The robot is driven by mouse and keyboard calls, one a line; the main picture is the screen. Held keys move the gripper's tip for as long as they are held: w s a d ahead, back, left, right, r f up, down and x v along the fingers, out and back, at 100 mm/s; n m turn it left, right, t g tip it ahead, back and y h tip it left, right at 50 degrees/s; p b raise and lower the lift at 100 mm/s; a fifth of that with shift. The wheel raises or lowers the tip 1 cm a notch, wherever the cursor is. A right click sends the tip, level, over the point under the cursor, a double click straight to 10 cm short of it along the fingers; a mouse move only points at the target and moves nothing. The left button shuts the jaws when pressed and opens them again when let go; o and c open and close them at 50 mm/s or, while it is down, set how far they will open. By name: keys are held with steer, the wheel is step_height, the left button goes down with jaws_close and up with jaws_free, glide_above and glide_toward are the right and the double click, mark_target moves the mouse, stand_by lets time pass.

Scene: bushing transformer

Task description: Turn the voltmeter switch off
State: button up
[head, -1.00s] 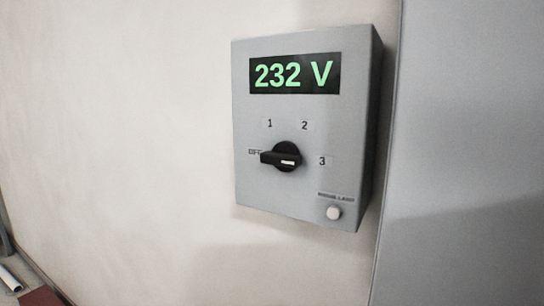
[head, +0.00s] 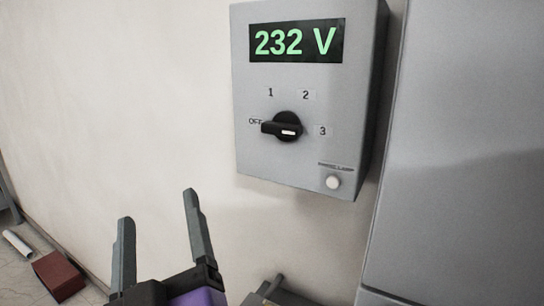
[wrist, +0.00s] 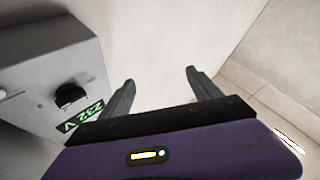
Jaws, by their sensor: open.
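The grey voltmeter box (head: 260,160) is on the wall, and its green display (head: 296,40) reads 232 V. Its black rotary switch (head: 283,127) sits among the labels OFF, 1, 2 and 3. The knob's bar lies nearly level, with its white mark on the right, toward 3, and its other end toward OFF. My gripper (head: 158,207) is open and empty, below and left of the box, apart from the switch. In the wrist view the switch (wrist: 70,95) is at the left, outside my open fingers (wrist: 160,77).
A small white button (head: 333,182) sits low on the box. A grey cabinet or panel (head: 460,150) stands to the right. A dark red block (head: 58,275) and a white roll (head: 17,243) lie on the floor at lower left. The wall left of the box is clear.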

step_height(320, 180, up, 15)
steer(key=d+m+h, duration=0.2)
steer(key=m+h, duration=0.7)
steer(key=h, duration=0.1)
steer(key=m+g+h, duration=0.6)
steer(key=g+h, duration=0.1)
glide_toward(278, 128)
steer(key=shift+p+x, duration=1)
steer(key=shift+x, duration=3.25)
steer(key=c, duration=1.4)
